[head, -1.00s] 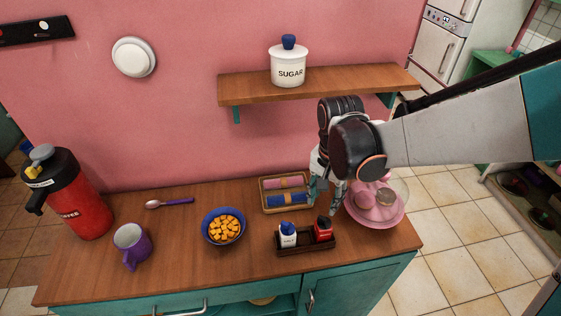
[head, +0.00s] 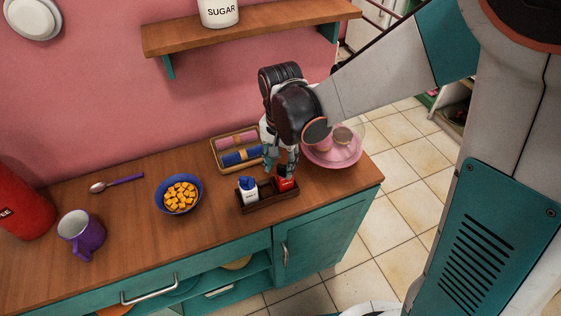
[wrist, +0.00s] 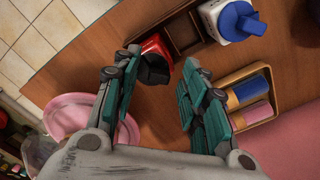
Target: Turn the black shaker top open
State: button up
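The red shaker (head: 286,184) stands in the right part of a dark wooden caddy (head: 252,208) at the counter's front. In the wrist view the red shaker (wrist: 154,43) shows its black top (wrist: 153,70) pointing toward me. My gripper (head: 281,170) points down right over this shaker and mostly hides the black top in the head view. In the wrist view my gripper (wrist: 160,62) is open, with the shaker and its top between the fingertips and a gap visible on the right side. Whether the left finger touches it is unclear.
A white shaker with a blue top (head: 248,190) stands in the caddy's left part. A tray of rolled napkins (head: 221,157) lies behind, and a pink plate (head: 345,158) is at right. A blue bowl (head: 180,209) and purple mug (head: 88,246) stand left. A shelf (head: 265,32) hangs above.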

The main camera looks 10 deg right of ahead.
grip_shut()
jog(key=shift+n, duration=0.3)
jog(key=n, duration=0.4)
jog(key=shift+s, duration=0.2)
jog(key=n, duration=0.4)
jog(key=shift+s+d+n, duration=0.15)
jog(key=shift+n, duration=0.25)
jog(key=n, duration=0.4)
jog(key=shift+s+d, duration=0.15)
jog(key=shift+d+n, duration=0.15)
jog(key=shift+n, duration=2.05)
